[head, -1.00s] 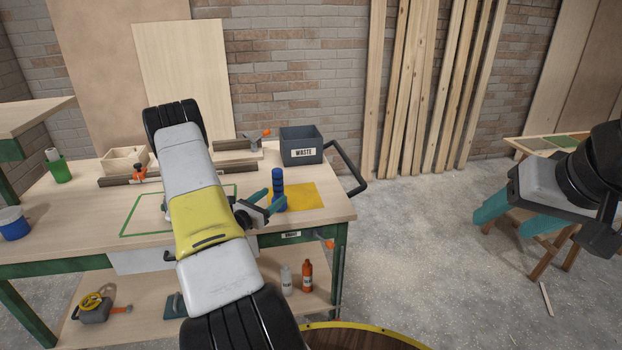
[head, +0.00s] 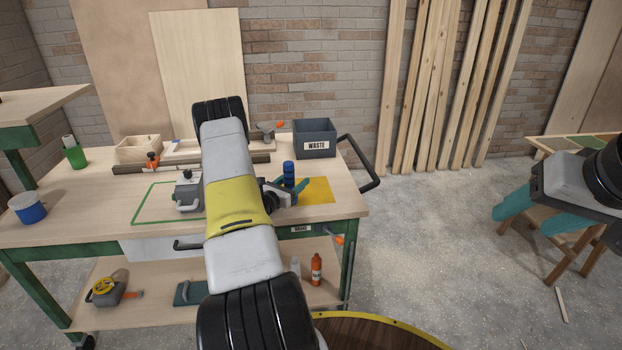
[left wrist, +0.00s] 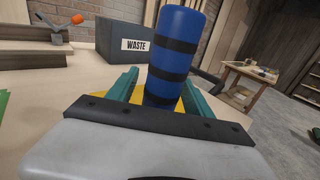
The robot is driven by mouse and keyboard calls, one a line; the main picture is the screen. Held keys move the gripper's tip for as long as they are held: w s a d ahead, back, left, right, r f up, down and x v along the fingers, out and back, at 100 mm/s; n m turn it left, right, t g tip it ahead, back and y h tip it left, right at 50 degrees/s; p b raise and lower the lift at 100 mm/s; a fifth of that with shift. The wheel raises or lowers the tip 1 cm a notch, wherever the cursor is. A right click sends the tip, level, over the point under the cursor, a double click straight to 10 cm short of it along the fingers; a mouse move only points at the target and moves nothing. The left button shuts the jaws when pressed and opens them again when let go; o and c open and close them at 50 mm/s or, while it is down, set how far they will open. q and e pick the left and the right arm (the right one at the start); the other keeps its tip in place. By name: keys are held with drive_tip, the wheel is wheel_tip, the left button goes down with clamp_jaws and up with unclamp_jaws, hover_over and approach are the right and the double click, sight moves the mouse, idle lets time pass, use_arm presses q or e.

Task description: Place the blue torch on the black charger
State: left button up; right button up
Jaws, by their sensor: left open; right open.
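The blue torch (head: 289,172), a cylinder with black bands, stands upright on the yellow patch (head: 318,191) of the workbench. My left gripper (head: 288,190) is open at the torch. In the left wrist view the torch (left wrist: 182,45) stands between the two teal fingers (left wrist: 160,92), with its base partly hidden behind the gripper body. I cannot make out the black charger; my left arm covers part of the bench. My right gripper (head: 528,214) is open and empty over the floor at the right.
A grey WASTE bin (head: 315,140) stands behind the torch. A grey device (head: 187,190) sits in a green outline left of my arm. A blue cup (head: 28,208) and green holder (head: 74,155) are at the bench's left. A black handle (head: 366,175) juts from the right end.

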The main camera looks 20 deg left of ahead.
use_arm(q)
drive_tip(key=shift+c, duration=0.4)
clamp_jaws()
drive_tip(key=shift+r, duration=0.15)
